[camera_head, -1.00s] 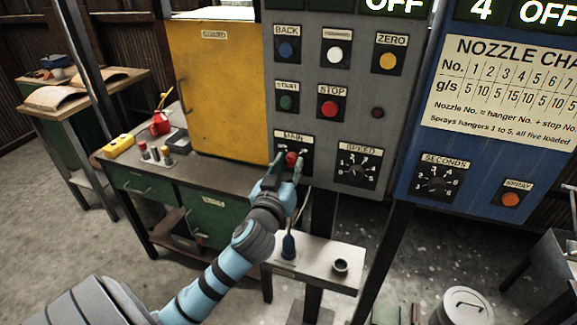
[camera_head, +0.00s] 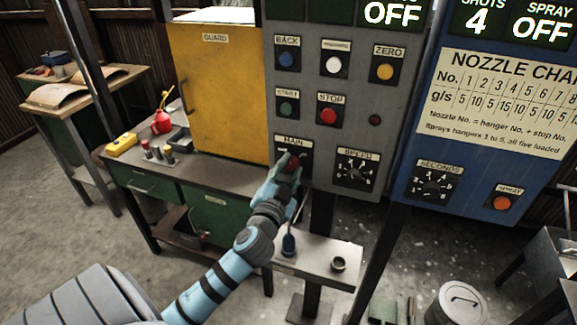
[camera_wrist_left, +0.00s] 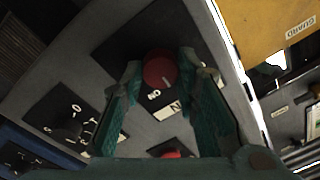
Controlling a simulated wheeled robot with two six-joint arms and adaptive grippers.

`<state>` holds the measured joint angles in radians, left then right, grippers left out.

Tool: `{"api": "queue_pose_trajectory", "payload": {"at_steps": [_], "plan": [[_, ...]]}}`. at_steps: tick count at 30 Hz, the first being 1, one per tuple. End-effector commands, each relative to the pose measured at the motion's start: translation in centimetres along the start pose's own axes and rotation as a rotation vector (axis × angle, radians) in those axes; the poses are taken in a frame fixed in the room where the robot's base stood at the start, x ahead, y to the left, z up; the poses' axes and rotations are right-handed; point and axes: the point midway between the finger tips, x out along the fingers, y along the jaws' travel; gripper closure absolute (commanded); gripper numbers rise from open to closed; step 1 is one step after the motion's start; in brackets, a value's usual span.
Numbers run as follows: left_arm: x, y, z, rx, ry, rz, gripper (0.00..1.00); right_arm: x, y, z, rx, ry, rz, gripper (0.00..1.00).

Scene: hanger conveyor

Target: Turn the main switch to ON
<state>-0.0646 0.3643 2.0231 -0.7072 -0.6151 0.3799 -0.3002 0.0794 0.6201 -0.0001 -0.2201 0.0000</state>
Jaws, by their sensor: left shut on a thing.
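The main switch is a red knob (camera_head: 293,160) on a black plate under the MAIN label, low on the left of the grey control panel (camera_head: 340,112). My left gripper (camera_head: 289,163) is at the knob and partly covers the plate in the head view. In the left wrist view, the red knob (camera_wrist_left: 159,70) sits between the two green-padded fingertips, and the gripper is shut on it. A pale mark shows on the knob's face, but I cannot tell which position it points to. My right gripper is out of view.
The SPEED dial (camera_head: 357,169) is just right of the switch, and the red STOP button (camera_head: 328,116) is above. A yellow guard (camera_head: 217,90) stands left. A small shelf (camera_head: 325,262) with a blue-handled tool is below.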

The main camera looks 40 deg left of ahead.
Motion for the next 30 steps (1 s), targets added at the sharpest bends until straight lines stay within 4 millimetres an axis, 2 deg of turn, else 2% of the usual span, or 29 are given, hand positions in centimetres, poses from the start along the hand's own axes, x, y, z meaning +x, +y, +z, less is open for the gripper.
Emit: {"api": "queue_pose_trajectory", "payload": {"at_steps": [18, 30], "plan": [[0.0, -0.1, 0.1, 0.558, 0.026, 0.008, 1.00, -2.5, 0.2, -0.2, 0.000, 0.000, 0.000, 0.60], [0.0, 0.0, 0.2, 0.754, 0.036, 0.010, 1.00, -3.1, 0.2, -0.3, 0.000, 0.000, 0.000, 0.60]]}}
